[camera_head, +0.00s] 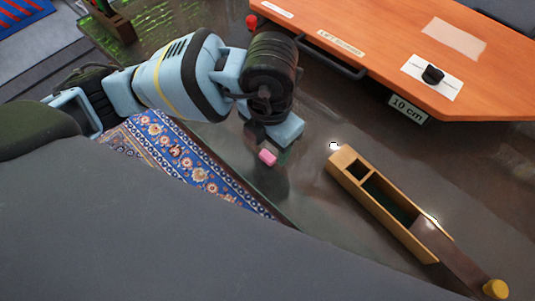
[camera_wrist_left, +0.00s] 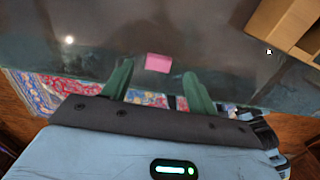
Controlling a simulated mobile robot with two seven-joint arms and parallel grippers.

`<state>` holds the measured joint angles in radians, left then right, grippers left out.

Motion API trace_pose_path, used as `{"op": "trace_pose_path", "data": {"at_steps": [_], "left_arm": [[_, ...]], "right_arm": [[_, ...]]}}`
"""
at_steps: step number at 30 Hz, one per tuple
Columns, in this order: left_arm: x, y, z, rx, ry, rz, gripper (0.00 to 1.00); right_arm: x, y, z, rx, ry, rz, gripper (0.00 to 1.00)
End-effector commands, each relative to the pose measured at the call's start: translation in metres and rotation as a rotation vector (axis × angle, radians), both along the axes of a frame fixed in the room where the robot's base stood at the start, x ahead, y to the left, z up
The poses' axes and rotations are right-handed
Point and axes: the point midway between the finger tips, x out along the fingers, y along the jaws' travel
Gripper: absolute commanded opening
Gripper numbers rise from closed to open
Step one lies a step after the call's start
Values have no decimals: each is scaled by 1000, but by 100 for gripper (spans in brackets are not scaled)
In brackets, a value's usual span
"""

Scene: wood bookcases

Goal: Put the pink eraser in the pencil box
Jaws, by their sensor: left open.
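The pink eraser (camera_head: 268,157) lies on the dark glossy table, just beyond the fingers of my left gripper (camera_head: 275,150). In the left wrist view the eraser (camera_wrist_left: 158,63) sits ahead of and between the two green fingertips of the open left gripper (camera_wrist_left: 157,75). I cannot tell how high the fingers are above the table. The wooden pencil box (camera_head: 344,163) lies to the right, with a small square compartment and a long one, its lid slid partly off. A corner of the box (camera_wrist_left: 262,27) shows at the upper right of the wrist view. My right gripper is not in view.
An orange board (camera_head: 390,50) with a handle, labels and a black knob stands at the back right. A patterned rug (camera_head: 175,150) lies on the floor beyond the table's left edge.

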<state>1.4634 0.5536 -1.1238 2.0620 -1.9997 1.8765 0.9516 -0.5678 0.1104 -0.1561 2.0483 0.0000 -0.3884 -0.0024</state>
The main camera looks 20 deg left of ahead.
Motion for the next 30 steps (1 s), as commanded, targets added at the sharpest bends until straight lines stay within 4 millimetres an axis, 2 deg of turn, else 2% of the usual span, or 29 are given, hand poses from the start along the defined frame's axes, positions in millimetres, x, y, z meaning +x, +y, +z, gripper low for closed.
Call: {"op": "trace_pose_path", "data": {"at_steps": [6, 16, 27, 30], "left_arm": [[2, 1, -28, 1, 2, 1, 58], [3, 1, -33, 1, -1, 1, 57], [3, 1, -33, 1, -1, 0, 8], [3, 1, -33, 1, -1, 0, 7]], "right_arm": [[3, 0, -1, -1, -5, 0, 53], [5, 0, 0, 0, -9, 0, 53], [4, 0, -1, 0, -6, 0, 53], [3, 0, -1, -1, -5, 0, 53]]}}
